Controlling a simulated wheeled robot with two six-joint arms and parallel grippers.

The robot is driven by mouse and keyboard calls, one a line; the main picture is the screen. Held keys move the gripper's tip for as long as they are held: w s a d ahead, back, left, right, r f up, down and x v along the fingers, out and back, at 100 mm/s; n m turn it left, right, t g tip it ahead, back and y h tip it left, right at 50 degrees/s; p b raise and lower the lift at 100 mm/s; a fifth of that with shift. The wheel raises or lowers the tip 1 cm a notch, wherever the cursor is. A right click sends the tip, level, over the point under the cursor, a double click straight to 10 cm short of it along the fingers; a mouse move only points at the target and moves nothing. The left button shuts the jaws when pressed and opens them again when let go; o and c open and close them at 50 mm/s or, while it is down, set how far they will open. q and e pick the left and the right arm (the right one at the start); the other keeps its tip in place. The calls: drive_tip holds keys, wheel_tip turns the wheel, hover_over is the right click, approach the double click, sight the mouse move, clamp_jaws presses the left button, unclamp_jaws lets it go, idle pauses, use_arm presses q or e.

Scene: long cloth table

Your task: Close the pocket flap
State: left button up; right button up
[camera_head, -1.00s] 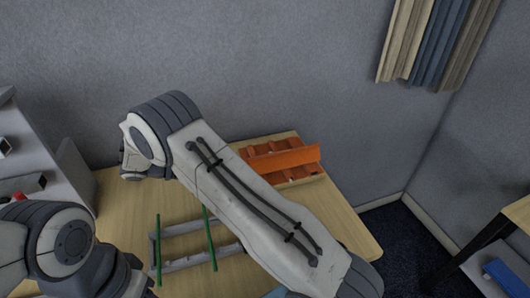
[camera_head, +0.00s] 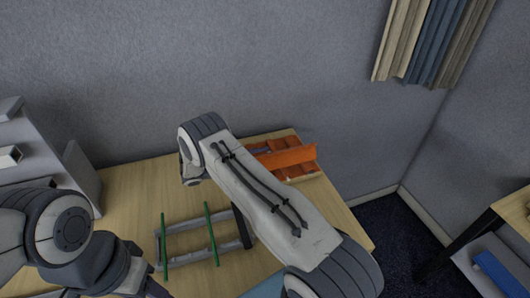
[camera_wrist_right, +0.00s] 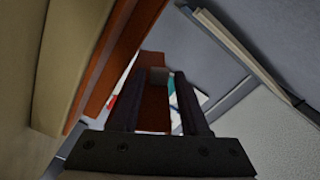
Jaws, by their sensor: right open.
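An orange holder (camera_head: 290,158) with a raised front panel and a row of compartments stands at the back right of the table in the head view. I cannot tell for sure which part is the pocket flap. My right arm crosses in front of the holder's left side and hides part of it. My right gripper (camera_wrist_right: 160,82) is open in the right wrist view, its dark fingers apart. A reddish-brown strip (camera_wrist_right: 154,105) shows between and beyond the fingers; contact cannot be told. The left arm is at lower left in the head view, its fingers not clear.
A grey frame (camera_head: 190,258) with two green rods (camera_head: 211,235) lies on the wooden table (camera_head: 135,195), partly behind my right arm. A grey shelf unit (camera_head: 75,165) stands at the left. A grey wall closes the back. Bare tabletop lies left of the frame.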

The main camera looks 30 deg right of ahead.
sight(268, 164)
drive_tip(key=shift+s+d, duration=0.15)
drive_tip(key=shift+d, duration=0.4)
clamp_jaws()
drive_tip(key=shift+s, duration=0.1)
drive_tip(key=m, duration=0.1)
drive_tip(key=s+r+m, duration=0.1)
drive_tip(key=m, duration=0.1)
drive_tip(key=shift+a+m, duration=0.15)
drive_tip(key=shift+m, duration=0.15)
drive_tip(key=shift+s+a+r+m, duration=0.1)
drive_tip(key=shift+s+m, duration=0.25)
drive_tip(key=shift+m, duration=0.45)
drive_tip(key=shift+s+a+r+m, duration=0.1)
drive_tip(key=shift+s+m, duration=0.25)
drive_tip(key=shift+m, duration=0.45)
